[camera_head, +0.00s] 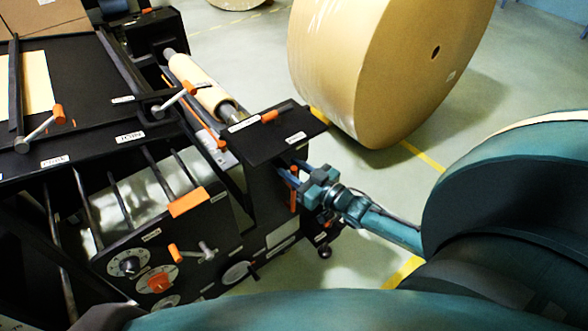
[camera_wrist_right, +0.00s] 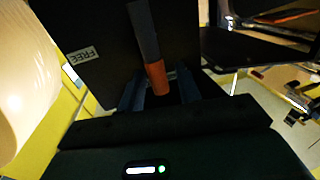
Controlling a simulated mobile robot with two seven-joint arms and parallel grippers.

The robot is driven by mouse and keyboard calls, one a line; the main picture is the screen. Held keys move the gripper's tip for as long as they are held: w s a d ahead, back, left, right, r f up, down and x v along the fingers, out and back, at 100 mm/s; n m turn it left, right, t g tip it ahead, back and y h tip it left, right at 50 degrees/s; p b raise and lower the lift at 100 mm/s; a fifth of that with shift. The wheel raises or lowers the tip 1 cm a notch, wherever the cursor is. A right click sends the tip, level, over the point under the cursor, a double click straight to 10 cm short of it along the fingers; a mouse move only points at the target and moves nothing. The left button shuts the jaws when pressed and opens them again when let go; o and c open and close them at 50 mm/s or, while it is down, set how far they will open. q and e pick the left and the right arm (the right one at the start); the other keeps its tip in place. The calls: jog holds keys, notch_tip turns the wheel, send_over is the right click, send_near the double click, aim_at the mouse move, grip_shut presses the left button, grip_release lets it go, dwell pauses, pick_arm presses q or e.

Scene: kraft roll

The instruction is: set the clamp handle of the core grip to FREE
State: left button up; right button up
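The clamp handle (camera_head: 293,194) has an orange grip and hangs roughly upright on the end face of the black machine (camera_head: 262,180). In the right wrist view the orange grip (camera_wrist_right: 157,80) sits on a dark lever, between the fingers of my right gripper (camera_wrist_right: 162,92). The fingers are apart, with a gap showing at the right of the grip. A FREE label (camera_wrist_right: 82,56), seen turned over, is on the black plate to the left of the lever. In the head view my right gripper (camera_head: 290,171) is at the handle. My left gripper is not in view.
A large kraft roll (camera_head: 375,70) stands on the floor behind the machine. A thin paper-covered roller (camera_head: 200,85) lies in the machine. Other orange-tipped handles (camera_head: 175,97) and knobs (camera_head: 158,282) are on it.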

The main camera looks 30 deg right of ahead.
grip_shut()
